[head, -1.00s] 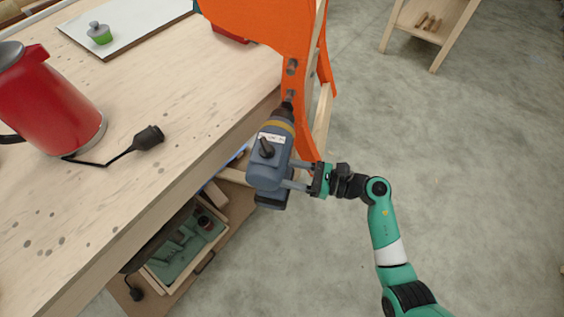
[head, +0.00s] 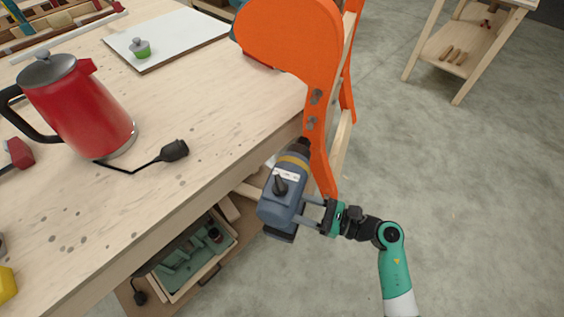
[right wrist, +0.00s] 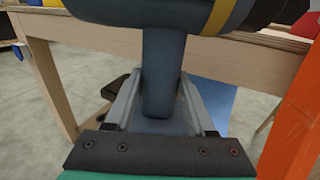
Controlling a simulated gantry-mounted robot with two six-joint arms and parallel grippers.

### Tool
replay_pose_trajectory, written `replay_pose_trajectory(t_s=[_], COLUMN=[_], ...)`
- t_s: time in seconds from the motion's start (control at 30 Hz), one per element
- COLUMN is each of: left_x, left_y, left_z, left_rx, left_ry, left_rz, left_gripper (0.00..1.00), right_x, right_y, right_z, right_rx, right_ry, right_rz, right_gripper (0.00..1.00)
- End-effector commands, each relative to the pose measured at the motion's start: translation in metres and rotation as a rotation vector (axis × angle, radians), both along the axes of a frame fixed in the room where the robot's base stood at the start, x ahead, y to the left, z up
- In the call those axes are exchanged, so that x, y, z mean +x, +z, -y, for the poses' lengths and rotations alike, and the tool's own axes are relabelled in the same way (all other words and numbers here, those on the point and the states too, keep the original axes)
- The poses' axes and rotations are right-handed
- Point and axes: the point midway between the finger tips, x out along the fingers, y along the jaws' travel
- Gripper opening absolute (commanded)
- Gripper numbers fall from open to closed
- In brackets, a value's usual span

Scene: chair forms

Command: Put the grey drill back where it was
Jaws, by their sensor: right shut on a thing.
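The grey drill (head: 282,200) has a yellow band and a dark chuck. It is off the bench, beside the bench's right edge and close to an orange chair form (head: 322,90). My right gripper (head: 305,208) is shut on the drill and holds it from the right. In the right wrist view the drill's handle (right wrist: 162,75) stands between the two fingers (right wrist: 155,105). The drill's chuck points at the orange form; I cannot tell whether it touches it. My left gripper is not in view.
The wooden bench (head: 215,110) carries a red kettle (head: 82,110), a black plug on a cord (head: 174,151) and a white board (head: 165,38). Below the bench is an open drawer (head: 215,262). A small wooden stand (head: 440,50) is at the back right. Floor on the right is clear.

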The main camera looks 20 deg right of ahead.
Motion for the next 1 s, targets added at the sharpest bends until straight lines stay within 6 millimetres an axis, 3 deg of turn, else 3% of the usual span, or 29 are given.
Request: replay_pose_trajectory(t_s=[0.27, 0.37, 0.67, 0.9, 1.0], left_x=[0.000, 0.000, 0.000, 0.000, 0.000], left_y=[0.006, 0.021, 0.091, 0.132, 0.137], left_z=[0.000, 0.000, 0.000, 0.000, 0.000], left_rx=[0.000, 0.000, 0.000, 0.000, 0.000], left_ry=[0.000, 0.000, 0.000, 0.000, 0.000], left_rz=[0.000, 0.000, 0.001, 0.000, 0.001], left_gripper=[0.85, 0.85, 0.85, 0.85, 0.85], right_x=[0.001, -0.005, -0.052, -0.075, -0.079], right_y=[0.009, 0.014, 0.040, 0.078, 0.092], right_z=[0.001, 0.002, 0.007, 0.031, 0.046], right_rx=[0.004, 0.005, 0.005, 0.003, 0.002], right_ry=[-0.002, -0.007, -0.101, -0.313, -0.409], right_rz=[0.007, 0.003, 0.002, 0.005, 0.008], right_gripper=[0.00, 0.00, 0.00, 0.00, 0.00])
